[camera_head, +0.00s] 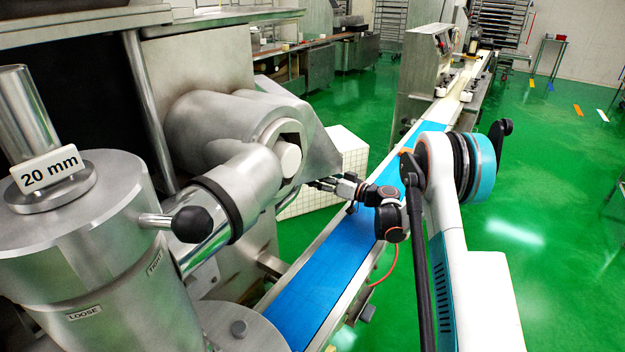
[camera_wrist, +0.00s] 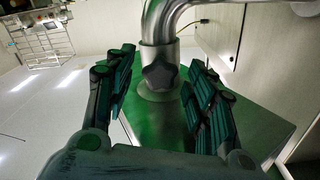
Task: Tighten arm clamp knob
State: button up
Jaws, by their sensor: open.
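A black ball knob (camera_head: 192,224) sits on a short metal lever at the side of a large steel cylinder (camera_head: 75,235) marked LOOSE and TIGHT. In the wrist view, a dark lobed knob (camera_wrist: 160,74) sits on a steel collar below a bent pipe, between and beyond my fingers. I cannot tell if it is the ball knob. My gripper (camera_head: 318,184) is beside the machine's grey housing, right of the ball knob and apart from it. In the wrist view, my gripper (camera_wrist: 160,98) has its fingers spread, with nothing between the tips.
A blue conveyor belt (camera_head: 325,270) runs below my arm. A white gridded block (camera_head: 340,165) stands behind my gripper. The grey machine housing (camera_head: 215,120) is close on the left. Green floor (camera_head: 545,180) lies open on the right.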

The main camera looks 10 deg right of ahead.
jog(key=shift+x, duration=1)
jog(key=c, duration=1.1)
